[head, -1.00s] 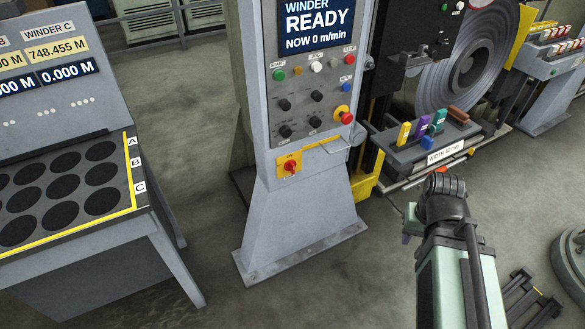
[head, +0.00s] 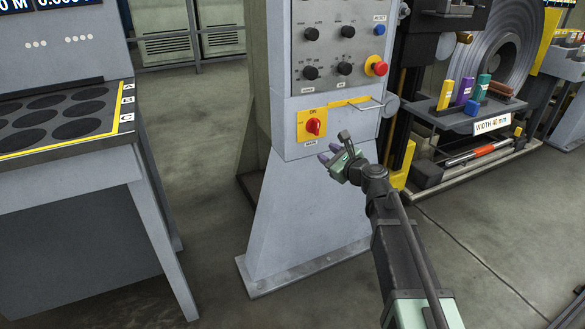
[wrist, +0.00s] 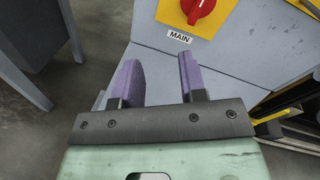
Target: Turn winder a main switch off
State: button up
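The main switch (head: 313,126) is a red rotary knob on a yellow plate, low on the front of the grey control pedestal (head: 300,200). A label below it reads MAIN, and "ON" shows above the knob. In the wrist view the knob (wrist: 198,8) is at the top edge, partly cut off. My gripper (head: 329,158) is just below and right of the switch, apart from it. In the wrist view its two purple fingers (wrist: 160,82) are spread with nothing between them, pointing toward the pedestal below the plate.
A yellow bar and metal handle (head: 362,104) stick out right of the switch. A red emergency button (head: 376,66) and several black knobs sit above. A grey table with round dark recesses (head: 70,150) stands left.

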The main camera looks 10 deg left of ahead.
aim_at(318, 128)
jog(key=w+a+r+m+t, duration=0.1)
jog(key=w+m, duration=0.1)
jog(key=w, duration=0.1)
jog(key=w+a+m+h, duration=0.1)
jog(key=w+m, duration=0.1)
jog(key=w, duration=0.2)
jog(key=w+a+r+m+t, duration=0.1)
jog(key=w+a+m, duration=0.1)
jog(key=w+m, duration=0.1)
jog(key=shift+w+a+r+t, duration=0.1)
jog(key=shift+w+r+t, duration=0.15)
jog(key=shift+r+t, duration=0.1)
grip_shut()
